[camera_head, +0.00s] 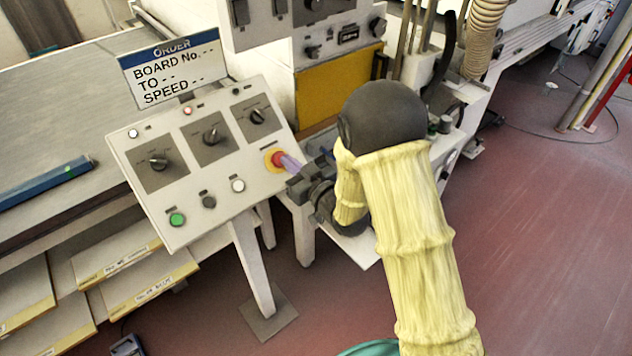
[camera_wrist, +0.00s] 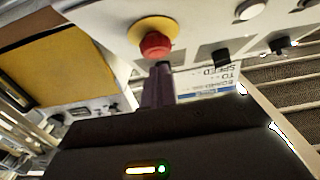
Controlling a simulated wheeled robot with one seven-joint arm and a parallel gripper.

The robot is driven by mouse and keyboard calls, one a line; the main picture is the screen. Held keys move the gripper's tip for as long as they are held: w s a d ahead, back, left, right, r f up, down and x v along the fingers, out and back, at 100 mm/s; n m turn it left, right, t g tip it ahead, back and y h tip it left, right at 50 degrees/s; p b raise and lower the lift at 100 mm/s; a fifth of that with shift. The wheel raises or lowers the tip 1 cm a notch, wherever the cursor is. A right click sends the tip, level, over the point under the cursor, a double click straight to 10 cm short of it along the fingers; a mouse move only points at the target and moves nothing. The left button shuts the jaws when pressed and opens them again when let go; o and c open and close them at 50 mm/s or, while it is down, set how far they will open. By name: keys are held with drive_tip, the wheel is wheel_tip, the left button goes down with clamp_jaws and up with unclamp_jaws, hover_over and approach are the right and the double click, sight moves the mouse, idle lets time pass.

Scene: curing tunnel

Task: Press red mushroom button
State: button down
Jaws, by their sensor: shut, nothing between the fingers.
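The red mushroom button (camera_head: 277,158) sits on a yellow round base at the right side of the sloped grey control panel (camera_head: 218,195). In the wrist view the red button (camera_wrist: 156,45) and its yellow base (camera_wrist: 155,27) show whole at the top middle. My gripper (camera_head: 288,162) is shut, with its purple fingers together and nothing between them. Its tips point at the button and overlap its right edge in the head view. In the wrist view the fingertips (camera_wrist: 158,70) end right at the button's lower edge. I cannot tell whether they touch it.
The panel also carries several black rotary knobs, a green button (camera_head: 177,219), a black button (camera_head: 209,202) and a white button (camera_head: 238,185). An order sign (camera_head: 172,70) stands behind it. A yellow-fronted machine (camera_head: 338,87) is behind my arm. Red floor is open at right.

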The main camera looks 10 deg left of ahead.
drive_tip(key=r+b+v, duration=0.1)
drive_tip(key=b+v, duration=0.2)
drive_tip(key=v, duration=0.8)
drive_tip(key=shift+s+r, duration=0.2)
drive_tip(key=shift+r, duration=0.05)
drive_tip(key=shift+d, duration=0.15)
drive_tip(key=w+d+m+g+h+p, duration=0.2)
drive_tip(key=d+m+h+p, duration=0.25)
drive_tip(key=d+h, duration=0.85)
drive_tip(key=s+d+r+m+g+p, duration=0.1)
drive_tip(key=s+d+m+g, duration=0.4)
drive_tip(key=s+d, duration=0.5)
drive_tip(key=s+g+p, duration=0.1)
drive_tip(key=s+g, duration=0.1)
drive_tip(key=s, duration=0.1)
drive_tip(key=shift+s+d+r+h, duration=0.3)
drive_tip(key=shift+d+r+h, duration=0.05)
drive_tip(key=shift+r+h, duration=0.05)
drive_tip(key=shift+m, duration=0.25)
